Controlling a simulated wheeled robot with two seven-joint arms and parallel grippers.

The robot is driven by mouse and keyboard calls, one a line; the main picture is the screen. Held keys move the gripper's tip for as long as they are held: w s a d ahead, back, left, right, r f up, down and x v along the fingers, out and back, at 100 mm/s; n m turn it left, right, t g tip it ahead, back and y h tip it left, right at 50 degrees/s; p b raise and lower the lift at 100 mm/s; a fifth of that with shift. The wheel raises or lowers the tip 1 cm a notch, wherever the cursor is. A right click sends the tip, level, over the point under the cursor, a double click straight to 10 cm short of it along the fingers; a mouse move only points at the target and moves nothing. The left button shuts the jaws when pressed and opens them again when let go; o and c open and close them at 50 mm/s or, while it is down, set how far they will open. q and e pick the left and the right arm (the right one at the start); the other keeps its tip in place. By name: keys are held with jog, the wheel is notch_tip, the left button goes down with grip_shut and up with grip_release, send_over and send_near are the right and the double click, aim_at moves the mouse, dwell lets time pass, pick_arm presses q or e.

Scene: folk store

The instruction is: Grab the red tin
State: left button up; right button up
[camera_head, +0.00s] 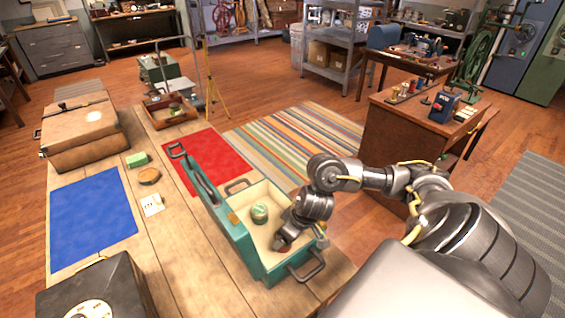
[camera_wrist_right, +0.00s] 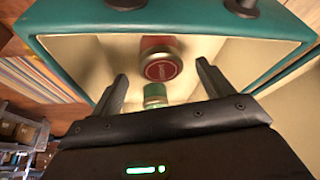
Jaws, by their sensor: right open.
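The red tin (camera_wrist_right: 160,66) shows in the right wrist view inside the open teal case (camera_wrist_right: 60,22), near the case wall. In the head view it is mostly hidden by my right gripper (camera_head: 284,238). In the right wrist view my right gripper (camera_wrist_right: 162,72) is open, with its fingers on either side of the tin's line of sight. I cannot tell whether they touch the tin. A green tin (camera_wrist_right: 154,93) is close to the red one, and in the head view it stands in the case (camera_head: 260,212). My left gripper is not in view.
The case stands on a wooden table with its lid (camera_head: 205,200) raised on the left. A red mat (camera_head: 208,160), a blue mat (camera_head: 92,215), a brown suitcase (camera_head: 80,135) and a dark box (camera_head: 95,290) are also on the table. A wooden desk (camera_head: 405,135) stands at right.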

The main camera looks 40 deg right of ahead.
jog(key=shift+f, duration=0.2)
jog(key=b+x, duration=0.1)
jog(key=x, duration=0.3)
jog(key=shift+w+f+b, duration=0.2)
jog(key=shift+f+b, duration=0.15)
jog(key=shift+b, duration=0.05)
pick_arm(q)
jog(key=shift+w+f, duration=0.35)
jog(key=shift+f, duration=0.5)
pick_arm(e)
jog(key=shift+c, duration=0.6)
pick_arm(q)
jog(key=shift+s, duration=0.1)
pick_arm(e)
jog(key=c, duration=1)
